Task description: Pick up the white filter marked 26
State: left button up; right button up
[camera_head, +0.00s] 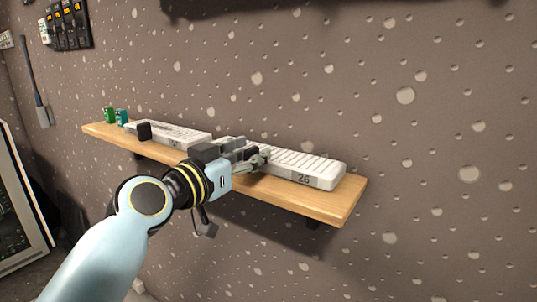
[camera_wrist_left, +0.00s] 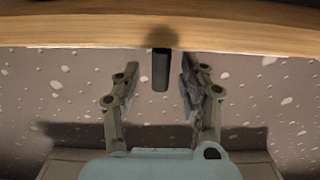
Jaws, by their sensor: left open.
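The white filter marked 26 (camera_head: 310,165) is a long, ribbed white block lying on the right part of a wooden shelf (camera_head: 345,206). The number 26 shows on its front face near the right end. My left gripper (camera_head: 258,154) is open in front of the filter's left part and hides some of it. In the left wrist view, the open fingers (camera_wrist_left: 160,66) are apart, with the shelf's edge (camera_wrist_left: 80,33) ahead of them and a dark bracket (camera_wrist_left: 160,70) in line with the gap. The filter does not show in that view. My right gripper is not in view.
Another white block (camera_head: 175,134) lies left on the shelf, with a dark block (camera_head: 144,131) by it. A green item (camera_head: 109,115) and a teal item (camera_head: 122,117) stand at the far left end. A speckled wall (camera_head: 430,120) rises close behind the shelf.

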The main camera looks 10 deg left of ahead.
pick_arm(q)
jog(key=shift+c, duration=0.2)
grip_shut()
jog(key=shift+r, duration=0.1)
